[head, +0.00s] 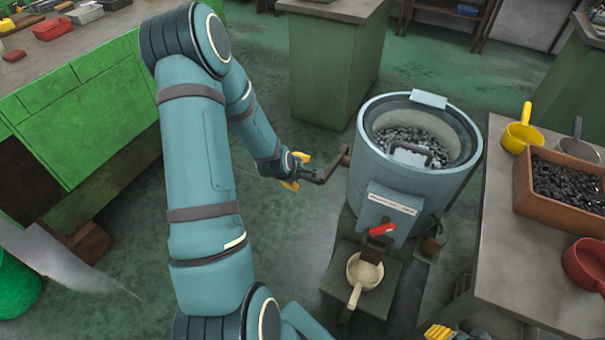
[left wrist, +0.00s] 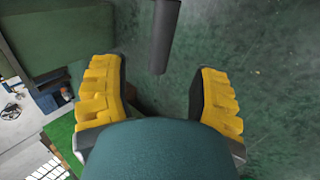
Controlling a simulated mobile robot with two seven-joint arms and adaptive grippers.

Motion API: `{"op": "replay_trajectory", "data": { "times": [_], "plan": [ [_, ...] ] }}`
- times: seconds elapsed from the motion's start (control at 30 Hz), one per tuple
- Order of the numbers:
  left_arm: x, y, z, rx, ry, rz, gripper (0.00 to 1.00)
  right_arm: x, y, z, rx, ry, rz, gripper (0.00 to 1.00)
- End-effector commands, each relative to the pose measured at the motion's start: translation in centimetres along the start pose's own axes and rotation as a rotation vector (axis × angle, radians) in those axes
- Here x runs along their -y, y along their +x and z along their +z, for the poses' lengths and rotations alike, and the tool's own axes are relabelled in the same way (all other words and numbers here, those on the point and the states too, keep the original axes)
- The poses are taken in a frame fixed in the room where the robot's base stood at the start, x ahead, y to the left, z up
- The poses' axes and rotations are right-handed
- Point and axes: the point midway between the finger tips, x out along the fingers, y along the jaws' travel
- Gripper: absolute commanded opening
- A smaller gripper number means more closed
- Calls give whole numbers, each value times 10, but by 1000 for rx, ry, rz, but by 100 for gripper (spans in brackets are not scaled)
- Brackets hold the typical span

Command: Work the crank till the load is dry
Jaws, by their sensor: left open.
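The spin dryer (head: 376,187) is a blue-grey round drum with its top open. The load (head: 424,142), a mass of small dark metal parts, lies inside. The dark crank (head: 334,167) sticks out from the drum's left side. My left gripper (head: 297,171) is beside the crank's outer end with its yellow fingers apart. In the left wrist view, a dark rod (left wrist: 164,38), likely the crank's handle, shows beyond the open, empty fingers (left wrist: 160,95). My right gripper (head: 437,332) shows only yellow fingertips at the bottom edge.
A red-handled spout (head: 382,229) sits over a cream ladle (head: 363,273) at the drum's foot. The right table (head: 510,270) holds a box (head: 522,190) of dark parts, a yellow scoop (head: 522,133) and a red scoop (head: 585,265). A green bench (head: 95,100) stands left.

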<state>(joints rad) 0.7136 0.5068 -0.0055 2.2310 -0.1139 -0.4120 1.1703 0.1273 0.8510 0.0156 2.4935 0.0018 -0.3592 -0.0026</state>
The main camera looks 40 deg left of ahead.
Motion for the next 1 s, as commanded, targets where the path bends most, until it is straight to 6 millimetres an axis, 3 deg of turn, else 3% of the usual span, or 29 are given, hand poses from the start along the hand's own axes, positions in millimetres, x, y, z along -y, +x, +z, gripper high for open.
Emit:
{"op": "replay_trajectory", "data": {
  "times": [0.1, 0.3, 1.0],
  "plan": [
    [0, -21, 0, -1, 0, 2, 61, 0, 0, 0, 0, 0, 0, 47],
    [0, -41, 0, -1, 1, 0, 61, 0, 0, 0, 0, 0, 0, 47],
    [0, -45, 0, 1, 1, -1, 61, 0, 0, 0, 0, 0, 0, 47]
  ]
}}
